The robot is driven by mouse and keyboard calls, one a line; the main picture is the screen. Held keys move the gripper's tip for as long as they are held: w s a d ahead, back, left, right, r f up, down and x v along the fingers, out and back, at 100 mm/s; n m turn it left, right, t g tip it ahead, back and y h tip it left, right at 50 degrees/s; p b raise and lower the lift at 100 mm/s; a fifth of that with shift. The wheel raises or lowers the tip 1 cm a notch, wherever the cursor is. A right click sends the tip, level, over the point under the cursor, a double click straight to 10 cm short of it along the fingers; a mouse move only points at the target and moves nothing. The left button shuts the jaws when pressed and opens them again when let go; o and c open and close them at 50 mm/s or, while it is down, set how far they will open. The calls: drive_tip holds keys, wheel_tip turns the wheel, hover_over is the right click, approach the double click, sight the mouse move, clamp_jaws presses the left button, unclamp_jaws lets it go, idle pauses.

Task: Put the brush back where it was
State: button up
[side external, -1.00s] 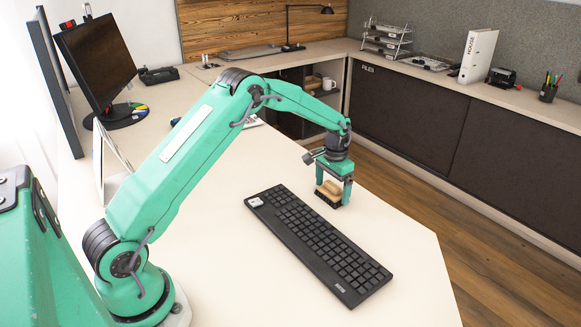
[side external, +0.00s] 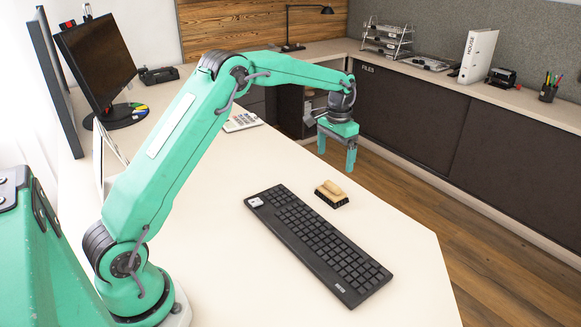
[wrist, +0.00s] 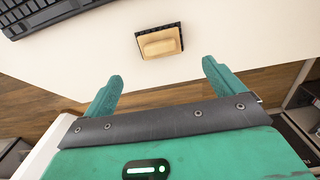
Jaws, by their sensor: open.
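The brush (side external: 331,193) has a tan wooden body and dark bristles. It lies bristles down on the desk just beyond the black keyboard (side external: 318,243), close to it but apart. My gripper (side external: 336,162) is open and empty, raised above the desk's far edge, up and behind the brush. In the wrist view the brush (wrist: 159,42) sits ahead of and between my two fingertips (wrist: 160,72), with nothing touching it. A corner of the keyboard (wrist: 45,12) shows at the upper left there.
A small white block (side external: 255,202) sits on the keyboard's left end. A calculator (side external: 242,121) lies farther back on the desk. The desk's far edge drops to a wooden floor (side external: 420,210). The desk between keyboard and arm is clear.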

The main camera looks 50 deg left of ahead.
drive_tip(key=shift+r, duration=0.55)
drive_tip(key=s+d+r+t, duration=0.1)
drive_tip(key=s+d+r, duration=0.2)
drive_tip(key=s+r, duration=0.45)
drive_tip(key=s+d+r+t, duration=0.2)
drive_tip(key=s+d+r, duration=0.1)
drive_tip(key=s+r, duration=0.4)
drive_tip(key=s+d+f+t, duration=0.1)
drive_tip(key=s, duration=0.9)
drive_tip(key=s+d+f+t, duration=0.1)
drive_tip(key=s+d+f, duration=0.1)
drive_tip(key=s, duration=0.8)
drive_tip(key=shift+s+d+f+t, duration=0.2)
drive_tip(key=shift+s+t, duration=0.05)
drive_tip(key=shift+t, duration=0.05)
